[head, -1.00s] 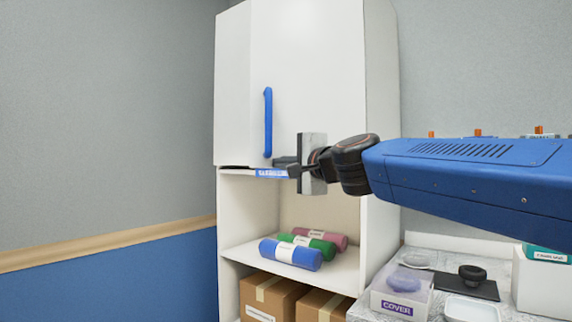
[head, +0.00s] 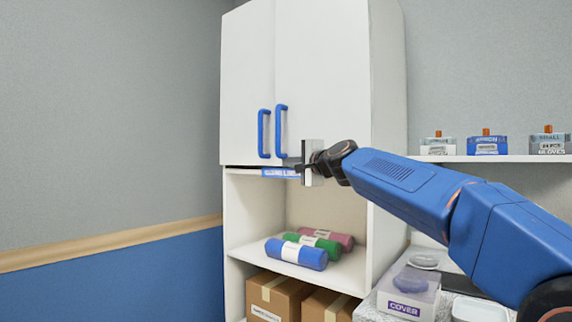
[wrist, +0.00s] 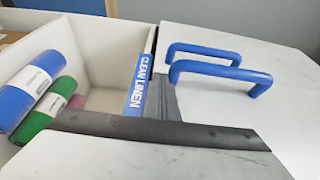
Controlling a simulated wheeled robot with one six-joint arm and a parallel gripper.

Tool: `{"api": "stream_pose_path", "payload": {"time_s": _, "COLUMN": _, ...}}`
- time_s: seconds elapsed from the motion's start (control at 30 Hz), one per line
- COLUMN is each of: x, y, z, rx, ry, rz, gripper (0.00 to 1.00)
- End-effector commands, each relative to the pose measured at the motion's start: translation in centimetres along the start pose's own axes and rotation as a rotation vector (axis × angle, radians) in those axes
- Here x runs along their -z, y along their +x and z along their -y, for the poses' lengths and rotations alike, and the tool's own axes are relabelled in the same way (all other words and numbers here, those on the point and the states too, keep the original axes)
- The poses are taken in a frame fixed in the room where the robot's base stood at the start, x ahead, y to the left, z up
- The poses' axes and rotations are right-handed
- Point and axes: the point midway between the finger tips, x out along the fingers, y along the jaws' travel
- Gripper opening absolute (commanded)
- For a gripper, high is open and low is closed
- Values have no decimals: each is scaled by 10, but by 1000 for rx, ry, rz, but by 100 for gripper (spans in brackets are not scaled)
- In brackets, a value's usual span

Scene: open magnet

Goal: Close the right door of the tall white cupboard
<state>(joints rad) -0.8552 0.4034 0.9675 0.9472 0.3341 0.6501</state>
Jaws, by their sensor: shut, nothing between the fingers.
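The tall white cupboard (head: 388,120) has two upper doors. The right door (head: 325,70) looks flush or nearly flush with the left door (head: 247,70); I cannot tell whether a small gap is left. The right door's blue handle (head: 281,130) stands beside the left door's blue handle (head: 264,133). Both handles also show in the wrist view, the right one (wrist: 222,73) nearer. My gripper (head: 290,162) is shut and empty at the right door's lower edge, just below and right of its handle. Whether it touches the door is unclear.
Below the doors, an open shelf holds blue (head: 297,254), green and pink rolls, with a CLEAN LINEN label (head: 281,173) above. Cardboard boxes (head: 275,297) sit lower. At right are a counter with a COVER box (head: 408,295) and a wall shelf (head: 480,158) with small boxes.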

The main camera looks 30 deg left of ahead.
Motion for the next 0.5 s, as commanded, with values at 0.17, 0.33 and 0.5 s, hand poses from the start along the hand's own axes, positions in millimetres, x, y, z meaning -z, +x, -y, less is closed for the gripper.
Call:
{"api": "stream_pose_path", "payload": {"time_s": 0.17, "x": 12, "y": 7, "z": 0, "rx": 0, "ry": 1, "rz": -1, "gripper": 0}}
{"api": "stream_pose_path", "payload": {"time_s": 0.33, "x": 17, "y": 10, "z": 0, "rx": 0, "ry": 1, "rz": 0, "gripper": 0}}
{"api": "stream_pose_path", "payload": {"time_s": 0.5, "x": 18, "y": 11, "z": 0, "rx": 0, "ry": 1, "rz": 0, "gripper": 0}}
